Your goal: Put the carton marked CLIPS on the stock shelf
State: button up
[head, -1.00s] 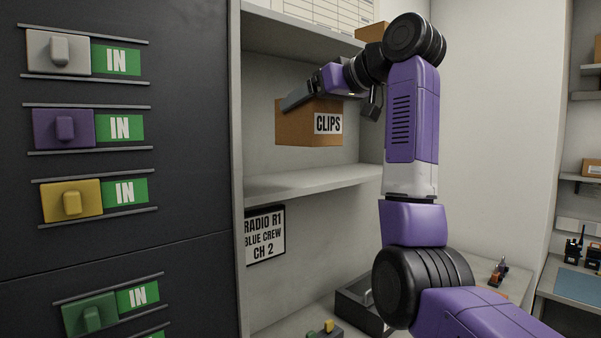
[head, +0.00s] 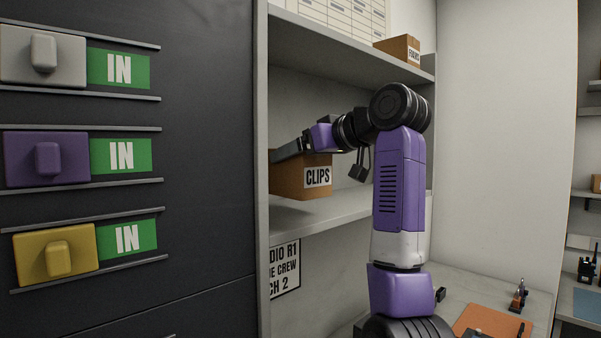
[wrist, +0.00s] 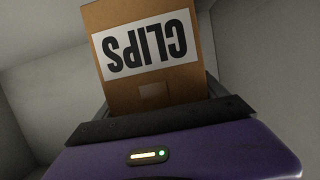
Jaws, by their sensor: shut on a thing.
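The brown carton marked CLIPS (head: 303,180) is in the shelf unit at the left of my arm, upright, just over the middle shelf board (head: 335,208). My gripper (head: 292,150) is shut on the carton from above and behind its label. In the head view I cannot tell whether the carton's bottom touches the board. In the wrist view the carton (wrist: 150,45) fills the space between the fingers, its label upside down. Its far side is hidden.
The upper shelf board (head: 345,45) is above my arm and bears another small carton (head: 400,48). A dark panel (head: 205,200) with sliding IN tags stands close on the left. A counter (head: 470,285) with an orange mat is below right.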

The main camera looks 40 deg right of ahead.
aim_at(319, 167)
jog(key=shift+f+p, duration=0.45)
jog(key=shift+f, duration=1.5)
jog(key=shift+f, duration=0.1)
jog(key=o, duration=1.6)
jog(key=shift+f, duration=0.1)
jog(key=shift+o, duration=0.2)
jog(key=shift+s, duration=0.15)
jog(key=b+v, duration=0.4)
jog(key=v, duration=0.6)
jog(key=shift+s, duration=0.15)
jog(key=shift+s+r, duration=0.45)
jog(key=shift+s, duration=0.25)
